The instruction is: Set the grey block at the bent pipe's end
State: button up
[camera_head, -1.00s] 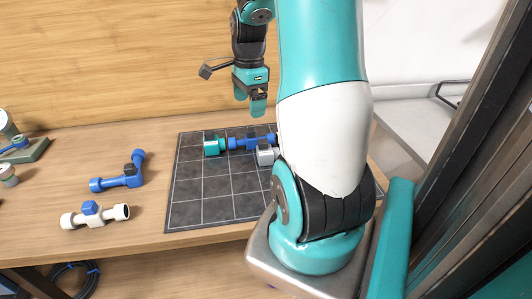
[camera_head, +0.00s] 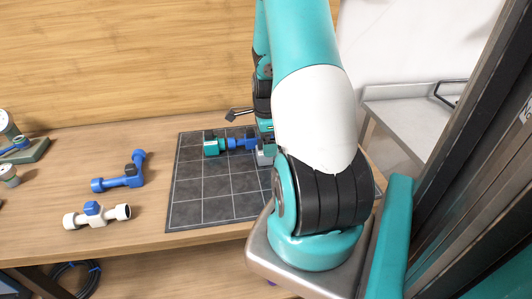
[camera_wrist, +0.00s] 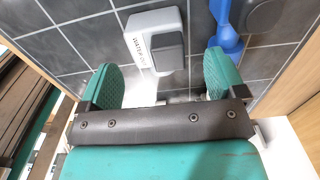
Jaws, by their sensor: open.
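The grey block (camera_wrist: 153,40) is light grey with a darker square on top and lettering that starts "WATER". It lies on the dark mat, ahead of and between my fingers in the wrist view, and peeks out beside my arm in the head view (camera_head: 262,158). My gripper (camera_wrist: 163,78) is open, with teal fingers apart and nothing visibly held. A blue pipe (camera_wrist: 225,30) lies right of the block in the wrist view; in the head view it joins a teal piece (camera_head: 212,147). Its right part is hidden by my arm, so its bend cannot be made out.
The gridded mat (camera_head: 205,210) is clear at its front left. Left of it lie a blue angled pipe fitting (camera_head: 120,182) and a white fitting with a blue top (camera_head: 95,215). A green-based device (camera_head: 22,152) stands at the far left. A wooden wall (camera_head: 150,60) rises behind.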

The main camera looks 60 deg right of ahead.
aim_at(263, 161)
notch_tip(263, 161, down, 5)
jog(key=shift+a+r+p, duration=0.15)
jog(key=shift+r+p, duration=0.05)
jog(key=shift+p, duration=0.25)
jog(key=c, duration=1.4)
jog(key=shift+r, duration=0.15)
